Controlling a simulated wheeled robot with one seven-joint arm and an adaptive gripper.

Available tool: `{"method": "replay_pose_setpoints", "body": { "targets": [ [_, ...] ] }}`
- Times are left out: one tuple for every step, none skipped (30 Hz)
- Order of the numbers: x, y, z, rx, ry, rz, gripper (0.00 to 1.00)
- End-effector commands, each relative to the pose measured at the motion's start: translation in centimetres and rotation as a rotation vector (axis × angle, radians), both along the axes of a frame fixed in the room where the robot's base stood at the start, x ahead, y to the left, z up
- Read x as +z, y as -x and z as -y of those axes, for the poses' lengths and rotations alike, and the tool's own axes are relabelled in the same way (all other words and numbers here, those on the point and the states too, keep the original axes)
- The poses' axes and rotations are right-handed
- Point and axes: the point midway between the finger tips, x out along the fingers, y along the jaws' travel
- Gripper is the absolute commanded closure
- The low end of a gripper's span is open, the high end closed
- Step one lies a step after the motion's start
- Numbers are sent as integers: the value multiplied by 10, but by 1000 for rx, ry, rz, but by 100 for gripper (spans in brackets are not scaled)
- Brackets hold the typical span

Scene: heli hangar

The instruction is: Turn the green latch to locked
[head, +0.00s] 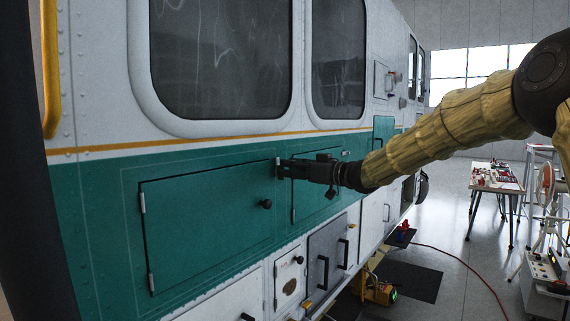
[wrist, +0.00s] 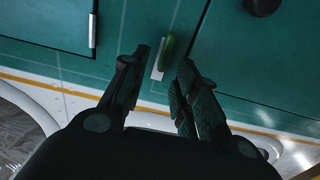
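The green latch (wrist: 167,50) is a small rounded green handle on a pale plate (wrist: 158,70), set on the teal panel between two doors. It shows in the wrist view, slightly tilted in the picture. My gripper (wrist: 163,60) is open, with one dark finger on each side of the latch. A gap shows on both sides, and I cannot tell how far the tips are from the panel. In the head view my gripper (head: 284,169) is at the teal side of the vehicle and hides the latch.
A large teal door (head: 205,215) with a black knob (head: 266,204) is left of my gripper. A smaller teal door (head: 318,200) is partly behind it. Windows lie above. A tool table (head: 496,180) and a red hose (head: 470,268) are on the right, with open floor between.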

Motion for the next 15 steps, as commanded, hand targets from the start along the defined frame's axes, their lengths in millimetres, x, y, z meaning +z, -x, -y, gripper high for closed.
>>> {"method": "replay_pose_setpoints", "body": {
  "targets": [
    [2,-4,-4,0,1,-1,70],
    [2,-6,-7,-1,1,1,70],
    [1,-8,-9,-1,0,0,70],
    [1,-9,-11,0,1,-1,70],
    [0,-10,-13,0,1,-1,70],
    [0,-11,-15,0,0,-1,70],
    [0,-12,-17,1,0,-1,70],
    [0,-12,-18,1,1,-1,70],
    [0,-13,-19,1,0,0,70],
    [0,-13,-19,1,0,0,70],
    [0,-13,-19,1,0,0,70],
    [0,-13,-20,2,0,0,70],
    [0,-13,-20,2,0,0,70],
    [0,-13,-20,2,0,0,70],
    [0,-13,-20,2,0,0,70]
  ]
}}
